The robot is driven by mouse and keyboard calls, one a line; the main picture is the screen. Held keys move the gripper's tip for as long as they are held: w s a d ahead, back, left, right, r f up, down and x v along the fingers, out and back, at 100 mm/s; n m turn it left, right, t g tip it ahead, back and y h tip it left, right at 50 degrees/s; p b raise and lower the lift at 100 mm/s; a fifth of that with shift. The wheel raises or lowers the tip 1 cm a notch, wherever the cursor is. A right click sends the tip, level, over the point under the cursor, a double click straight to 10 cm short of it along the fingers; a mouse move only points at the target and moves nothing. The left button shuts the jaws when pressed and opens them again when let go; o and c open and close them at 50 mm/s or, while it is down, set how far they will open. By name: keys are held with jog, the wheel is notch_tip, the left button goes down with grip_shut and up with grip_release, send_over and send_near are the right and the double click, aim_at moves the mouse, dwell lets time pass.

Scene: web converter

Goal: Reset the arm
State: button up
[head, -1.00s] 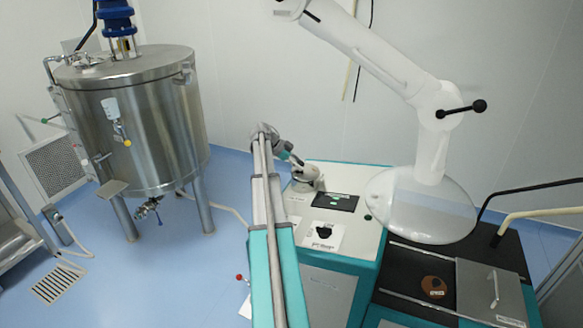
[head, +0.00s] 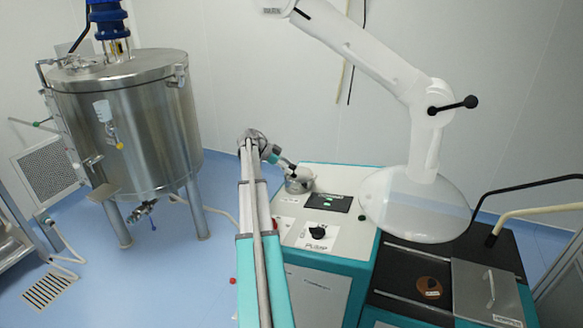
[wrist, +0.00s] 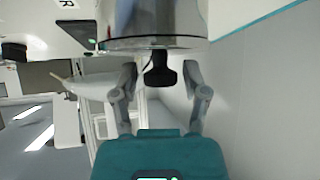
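My arm (head: 260,270), teal and grey, rises from the bottom middle of the head view and bends over at the top towards the control panel. Its far end lies near a grey and white rounded part (head: 298,180) at the panel's left edge; I cannot tell there whether they touch. In the wrist view the two grey fingers of my gripper (wrist: 160,78) stand apart. A small black part (wrist: 160,70) shows between the fingertips, under a large shiny cylinder (wrist: 155,22). I cannot tell whether the fingers touch the black part.
The control panel (head: 340,222) has a black knob (head: 318,231) and a green-lit display (head: 328,202). A white extraction arm with a clear hood (head: 415,205) hangs at right over a black worktop (head: 390,300). A steel tank (head: 130,130) stands at left. Blue floor lies between.

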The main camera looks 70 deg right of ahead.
jog(key=shift+o, duration=0.5)
jog(key=shift+s, duration=0.1)
jog(key=shift+s+d, duration=0.1)
jog(key=shift+s, duration=0.05)
jog(key=shift+r, duration=0.1)
